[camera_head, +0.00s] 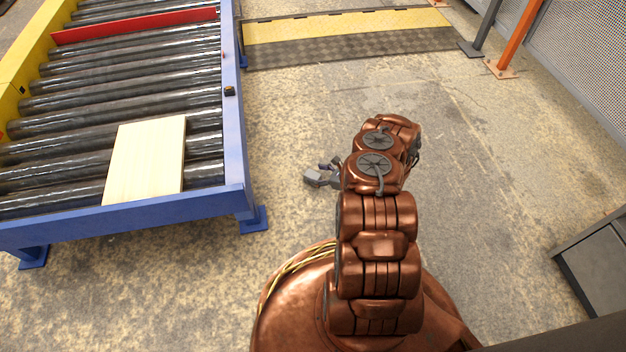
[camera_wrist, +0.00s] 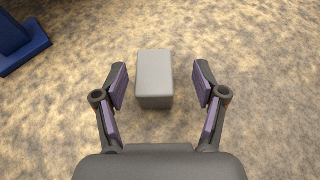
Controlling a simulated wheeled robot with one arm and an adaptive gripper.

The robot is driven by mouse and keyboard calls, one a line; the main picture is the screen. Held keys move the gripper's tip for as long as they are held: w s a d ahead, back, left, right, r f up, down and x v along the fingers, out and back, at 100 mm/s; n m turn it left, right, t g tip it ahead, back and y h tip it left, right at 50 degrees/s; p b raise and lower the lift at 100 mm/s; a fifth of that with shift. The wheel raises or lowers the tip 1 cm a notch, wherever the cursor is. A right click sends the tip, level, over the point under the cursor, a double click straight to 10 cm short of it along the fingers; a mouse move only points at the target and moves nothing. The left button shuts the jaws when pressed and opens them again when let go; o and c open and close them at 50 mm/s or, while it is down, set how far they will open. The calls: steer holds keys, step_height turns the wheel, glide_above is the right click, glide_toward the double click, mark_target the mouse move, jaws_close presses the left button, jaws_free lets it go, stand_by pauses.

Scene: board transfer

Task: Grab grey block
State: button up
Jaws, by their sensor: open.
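A grey block (camera_wrist: 154,72) shows in the wrist view, a plain box with a lighter top face, with concrete floor around it. My gripper (camera_wrist: 160,84) is open, with one purple-padded finger to each side of the block. Gaps show between the block and both fingers, narrower on the left, and the far end of the block reaches past the fingertips in the picture. In the head view, small grey shapes show at the end of my copper arm, left of its wrist; I cannot clearly tell block from gripper there.
A roller conveyor with a blue frame (camera_head: 232,130) stands at left, with a pale board (camera_head: 147,158) on its rollers and a red bar (camera_head: 135,25) across it. A blue foot (camera_wrist: 22,45) shows in the wrist view. A yellow-black ramp (camera_head: 345,35) lies behind.

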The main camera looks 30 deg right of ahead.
mark_target(307, 174)
steer(key=b+x, duration=0.1)
steer(key=x, duration=0.1)
steer(key=b+x, duration=0.1)
steer(key=x, duration=0.1)
steer(key=shift+s+a+f, duration=0.2)
steer(key=shift+a+f, duration=0.05)
steer(key=shift+f, duration=0.05)
steer(key=shift+w+a+b, duration=0.2)
steer(key=shift+w+b, duration=0.1)
steer(key=shift+w, duration=0.15)
steer(key=shift+c, duration=0.4)
steer(key=c, duration=1.2)
